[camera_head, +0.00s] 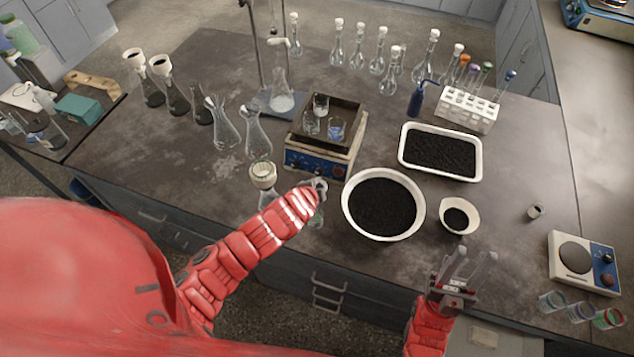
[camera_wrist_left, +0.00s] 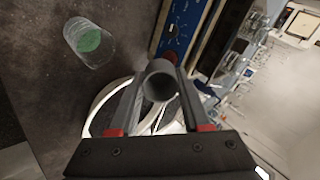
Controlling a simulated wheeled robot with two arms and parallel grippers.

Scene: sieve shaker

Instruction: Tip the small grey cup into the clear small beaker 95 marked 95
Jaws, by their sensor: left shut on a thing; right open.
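My left gripper (camera_head: 318,187) is shut on a small grey cup (camera_wrist_left: 160,80), held above the table in front of the shaker. In the left wrist view the cup sits between the two fingers, its dark round end towards the camera; I cannot tell its contents. A clear beaker with a green bottom (camera_wrist_left: 90,42) stands apart from the cup in that view. In the head view a clear beaker (camera_head: 316,219) shows partly hidden below the left gripper. No 95 mark is readable. My right gripper (camera_head: 468,266) is open and empty near the table's front edge.
The shaker (camera_head: 322,158) holds several small beakers. A white bowl of black grains (camera_head: 352,207), a smaller bowl (camera_head: 446,228) and a white tray (camera_head: 407,160) lie right. Flasks (camera_head: 258,140) stand left. Several beakers (camera_head: 581,312) stand by the scale (camera_head: 583,262). Another small cup (camera_head: 535,211) stands right.

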